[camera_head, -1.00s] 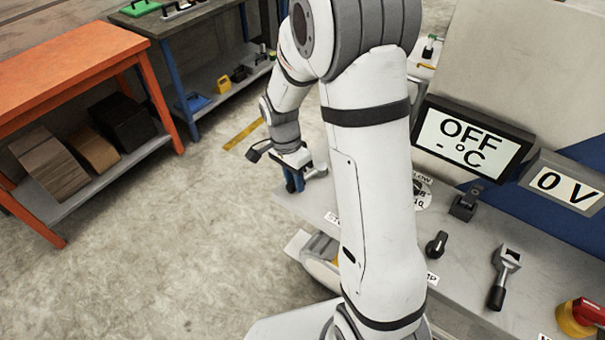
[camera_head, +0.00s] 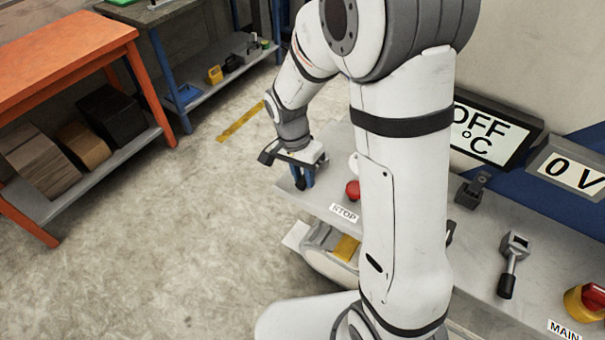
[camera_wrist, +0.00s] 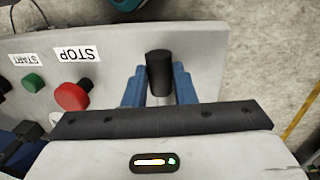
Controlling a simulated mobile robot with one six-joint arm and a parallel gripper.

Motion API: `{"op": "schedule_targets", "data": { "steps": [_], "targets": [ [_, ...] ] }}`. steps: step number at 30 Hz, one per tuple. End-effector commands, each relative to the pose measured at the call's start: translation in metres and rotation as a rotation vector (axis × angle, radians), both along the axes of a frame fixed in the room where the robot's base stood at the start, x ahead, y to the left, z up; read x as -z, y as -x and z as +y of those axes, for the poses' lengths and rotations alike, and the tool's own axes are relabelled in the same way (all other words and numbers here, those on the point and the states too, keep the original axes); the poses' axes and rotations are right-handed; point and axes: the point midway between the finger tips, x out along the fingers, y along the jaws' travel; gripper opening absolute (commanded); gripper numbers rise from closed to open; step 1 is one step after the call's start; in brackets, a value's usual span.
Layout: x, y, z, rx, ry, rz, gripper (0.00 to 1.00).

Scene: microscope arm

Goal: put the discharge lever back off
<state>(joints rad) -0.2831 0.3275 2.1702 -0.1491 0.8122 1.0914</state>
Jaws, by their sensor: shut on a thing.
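My gripper (camera_head: 302,178) is at the far left end of the grey bench top (camera_head: 335,170). In the wrist view, its blue fingers (camera_wrist: 159,88) are shut on a black cylindrical grip (camera_wrist: 160,72), which I take to be the discharge lever's handle. The grip stands between the fingers near the edge of the bench top. The rest of the lever is hidden, and no label for it can be read. In the head view the fingers and wrist mostly cover it.
A red stop button (camera_wrist: 72,97) and a green start button (camera_wrist: 33,83) sit left of the fingers in the wrist view. In the head view, a grey lever with a black handle (camera_head: 508,282) and a red-and-yellow switch (camera_head: 588,300) are at right. Open floor (camera_head: 180,230) lies left.

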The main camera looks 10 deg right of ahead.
Motion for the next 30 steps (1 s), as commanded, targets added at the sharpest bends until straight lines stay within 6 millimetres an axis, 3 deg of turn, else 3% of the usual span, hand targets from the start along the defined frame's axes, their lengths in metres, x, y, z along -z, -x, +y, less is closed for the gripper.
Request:
{"op": "schedule_targets", "data": {
  "steps": [1,2,9,19,30],
  "targets": [
    [0.001,0.001,-0.001,-0.004,0.004,0.003,0.0],
    [0.001,0.001,-0.001,-0.004,0.005,0.002,0.27],
    [0.001,0.001,0.0,-0.004,0.002,0.002,0.46],
    [-0.006,-0.001,0.002,-0.004,0.002,0.0,0.46],
    [-0.064,-0.008,0.011,-0.005,0.001,-0.003,0.46]
  ]
}}
